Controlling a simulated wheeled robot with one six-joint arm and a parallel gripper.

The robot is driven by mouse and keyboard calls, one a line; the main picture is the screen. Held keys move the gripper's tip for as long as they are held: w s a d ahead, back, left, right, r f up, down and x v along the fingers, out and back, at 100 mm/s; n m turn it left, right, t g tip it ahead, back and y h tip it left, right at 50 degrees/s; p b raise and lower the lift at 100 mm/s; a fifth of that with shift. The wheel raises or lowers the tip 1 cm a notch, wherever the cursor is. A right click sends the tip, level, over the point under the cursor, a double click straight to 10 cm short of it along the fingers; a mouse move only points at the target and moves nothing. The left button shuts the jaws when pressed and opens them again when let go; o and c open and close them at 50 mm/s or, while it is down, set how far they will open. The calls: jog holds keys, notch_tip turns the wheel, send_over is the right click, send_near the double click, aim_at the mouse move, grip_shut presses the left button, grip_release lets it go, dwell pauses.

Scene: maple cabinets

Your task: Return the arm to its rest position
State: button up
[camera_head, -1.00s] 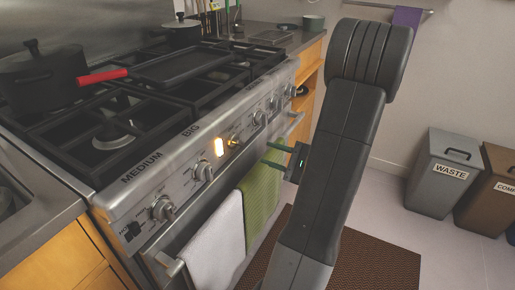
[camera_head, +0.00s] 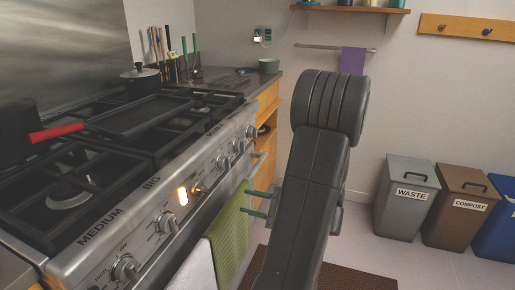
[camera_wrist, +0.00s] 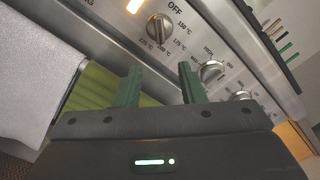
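My gripper (camera_head: 258,203) shows past the left side of my dark grey arm in the head view, its two green fingers pointing left toward the stove front. In the wrist view my gripper (camera_wrist: 160,85) has its two green fingers spread apart with nothing between them. It faces the stove's control panel. A knob (camera_wrist: 159,28) lies beyond the fingertips, apart from them as far as I can tell. My arm stands folded upright in the middle of the head view and hides part of the floor and wall.
The stove (camera_head: 150,215) fills the left, with a griddle pan (camera_head: 137,115) and a pot (camera_head: 141,80) on top. A green towel (camera_head: 229,238) and a white towel (camera_head: 194,270) hang in front. Waste (camera_head: 407,212) and compost (camera_head: 459,222) bins stand right.

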aim_at(207, 191)
jog(key=b+x, duration=0.1)
jog(key=x, duration=1.1)
jog(key=shift+w+a, duration=0.1)
jog(key=shift+a, duration=0.25)
jog(key=shift+d, duration=0.1)
